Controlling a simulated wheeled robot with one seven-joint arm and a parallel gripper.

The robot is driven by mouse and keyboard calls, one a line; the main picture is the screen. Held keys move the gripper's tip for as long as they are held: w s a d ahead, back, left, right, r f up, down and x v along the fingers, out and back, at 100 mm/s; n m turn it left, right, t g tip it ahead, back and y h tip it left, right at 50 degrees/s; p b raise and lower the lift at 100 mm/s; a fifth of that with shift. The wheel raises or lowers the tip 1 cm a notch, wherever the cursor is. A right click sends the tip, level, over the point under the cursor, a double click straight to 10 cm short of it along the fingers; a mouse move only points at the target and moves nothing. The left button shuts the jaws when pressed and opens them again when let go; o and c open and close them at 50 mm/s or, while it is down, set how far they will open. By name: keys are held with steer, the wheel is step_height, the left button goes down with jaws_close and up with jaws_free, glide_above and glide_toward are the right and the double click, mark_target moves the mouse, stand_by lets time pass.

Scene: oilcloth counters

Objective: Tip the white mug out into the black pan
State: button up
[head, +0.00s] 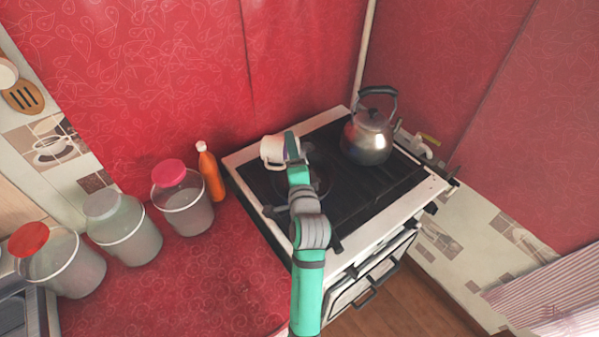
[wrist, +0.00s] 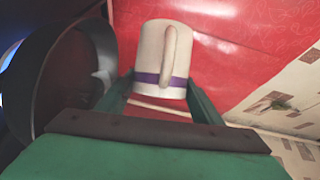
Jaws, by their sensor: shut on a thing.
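The white mug (head: 271,151) with a purple band is in my gripper (head: 289,147) above the left part of the stove. In the wrist view the mug (wrist: 152,48) sits between the green fingers, its handle facing the camera. The wrist picture is rolled, and the mug looks tipped well over there. Its mouth and contents are hidden. The black pan (wrist: 75,75) fills the left of the wrist view, close beside the mug. In the head view the pan (head: 322,181) is dark against the stovetop and partly hidden by my arm.
A metal kettle (head: 368,136) stands at the back right of the stove (head: 426,187). An orange bottle (head: 210,174) and several lidded buckets, one with a pink lid (head: 182,205), line the red counter (head: 190,285) to the left. The counter's front is clear.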

steer(key=shift+s+d+r+m+t, duration=0.1)
steer(key=shift+d+m+t, duration=0.15)
steer(key=shift+m, duration=0.35)
steer(key=shift+d+m+t, duration=0.2)
steer(key=shift+m+t, duration=0.05)
steer(key=shift+m, duration=0.35)
stand_by(0.4)
